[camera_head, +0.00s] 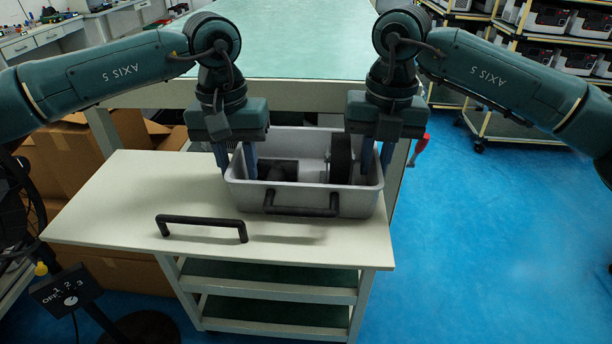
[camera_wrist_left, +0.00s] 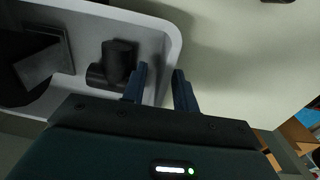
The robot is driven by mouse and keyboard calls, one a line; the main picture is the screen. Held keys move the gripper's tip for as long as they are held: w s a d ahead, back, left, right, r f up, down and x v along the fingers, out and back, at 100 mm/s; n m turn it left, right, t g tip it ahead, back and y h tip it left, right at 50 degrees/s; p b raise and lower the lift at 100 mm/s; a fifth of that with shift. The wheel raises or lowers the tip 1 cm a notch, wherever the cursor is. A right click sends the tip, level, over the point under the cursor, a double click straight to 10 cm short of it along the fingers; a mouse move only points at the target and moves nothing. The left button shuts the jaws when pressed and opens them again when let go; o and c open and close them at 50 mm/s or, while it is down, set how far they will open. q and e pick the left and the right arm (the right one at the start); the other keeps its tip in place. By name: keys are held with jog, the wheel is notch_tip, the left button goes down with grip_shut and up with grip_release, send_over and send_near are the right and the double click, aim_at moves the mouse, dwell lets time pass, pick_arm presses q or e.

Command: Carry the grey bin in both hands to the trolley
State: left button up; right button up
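The grey bin (camera_head: 238,190) is on the white top (camera_head: 120,218) of the trolley, at its right part, and looks level. It holds dark parts, including an upright black disc (camera_head: 341,158). My left gripper (camera_head: 236,165) is at the bin's left wall, one finger inside and one outside. In the left wrist view the fingers (camera_wrist_left: 160,78) stand apart with the bin's rim (camera_wrist_left: 172,38) between them. My right gripper (camera_head: 377,160) straddles the right wall, its fingers also apart. The lower part of its inner finger is hard to see.
A black handle (camera_head: 203,222) stands on the trolley top, left of the bin's front. A green-topped bench (camera_head: 290,45) is behind the trolley. Cardboard boxes (camera_head: 75,160) lie at left. Wheeled racks (camera_head: 530,50) stand at back right. Blue floor (camera_head: 490,230) is clear at right.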

pick_arm(q)
jog(key=shift+c, duration=1.4)
pick_arm(e)
jog(key=c, duration=0.3)
pick_arm(q)
grip_shut()
pick_arm(e)
grip_shut()
pick_arm(q)
jog(key=shift+r, duration=0.1)
pick_arm(e)
jog(key=shift+r, duration=0.15)
